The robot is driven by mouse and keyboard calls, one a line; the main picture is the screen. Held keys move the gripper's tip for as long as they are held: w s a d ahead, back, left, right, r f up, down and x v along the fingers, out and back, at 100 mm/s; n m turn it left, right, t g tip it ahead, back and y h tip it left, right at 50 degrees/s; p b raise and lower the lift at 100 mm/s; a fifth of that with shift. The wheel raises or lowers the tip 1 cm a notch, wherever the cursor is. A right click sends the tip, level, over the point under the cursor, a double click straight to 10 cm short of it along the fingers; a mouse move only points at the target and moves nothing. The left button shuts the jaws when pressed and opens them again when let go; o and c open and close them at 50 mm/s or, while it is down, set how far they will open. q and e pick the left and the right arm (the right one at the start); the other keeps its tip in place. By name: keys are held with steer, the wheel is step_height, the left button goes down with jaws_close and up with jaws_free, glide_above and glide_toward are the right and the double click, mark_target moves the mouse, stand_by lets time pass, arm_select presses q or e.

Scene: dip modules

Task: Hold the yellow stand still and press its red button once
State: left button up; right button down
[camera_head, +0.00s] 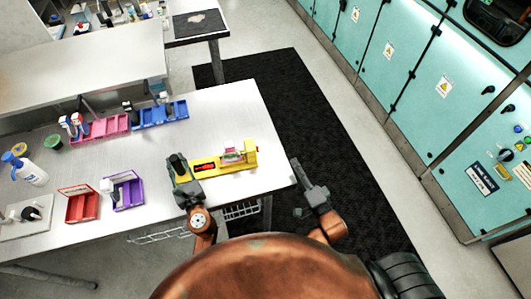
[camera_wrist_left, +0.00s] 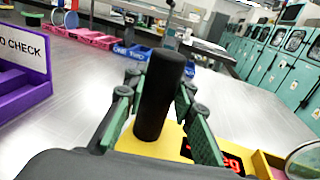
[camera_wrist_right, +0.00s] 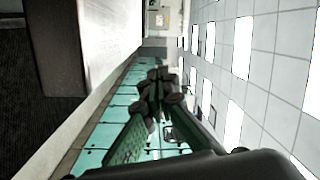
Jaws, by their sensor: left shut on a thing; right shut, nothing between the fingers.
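The yellow stand (camera_head: 238,164) lies on the metal table near its right front corner. It has a dark upright post at its left end, a red display in the middle and a clear part with pink at its right end. My left gripper (camera_head: 180,170) is shut on the stand's black post (camera_wrist_left: 160,95), which stands upright between the fingers in the left wrist view. The red display (camera_wrist_left: 218,158) shows partly there. My right gripper (camera_head: 314,190) is shut and empty, off the table's right edge, apart from the stand.
A purple bin (camera_head: 128,194) and a red bin (camera_head: 82,207) stand left of my left gripper. Pink (camera_head: 108,126) and blue (camera_head: 160,113) trays lie farther back. A spray bottle (camera_head: 30,172) stands at the left. The table behind the stand is clear.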

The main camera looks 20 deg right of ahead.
mark_target(258, 149)
steer(key=shift+s+a+r+m, duration=0.1)
steer(key=shift+s+a+m, duration=0.25)
steer(key=shift+a+m, duration=0.2)
steer(key=shift+s+a+r+m, duration=0.1)
steer(key=shift+s+a+m, duration=0.2)
steer(key=shift+a+m, duration=0.2)
steer(key=shift+s+a+y, duration=0.1)
steer(key=shift+a+y, duration=0.2)
steer(key=shift+a, duration=0.1)
steer(key=shift+a+f+m+g, duration=0.15)
steer(key=shift+a+m+g, duration=0.05)
steer(key=shift+m+g, duration=0.2)
steer(key=w, duration=0.3)
steer(key=w+a, duration=0.1)
steer(key=w, duration=0.2)
steer(key=w+a, duration=0.1)
steer(key=w, duration=0.2)
steer(key=shift+w, duration=0.3)
steer(key=a, duration=0.3)
steer(key=shift+w, duration=0.15)
steer(key=shift+a, duration=0.45)
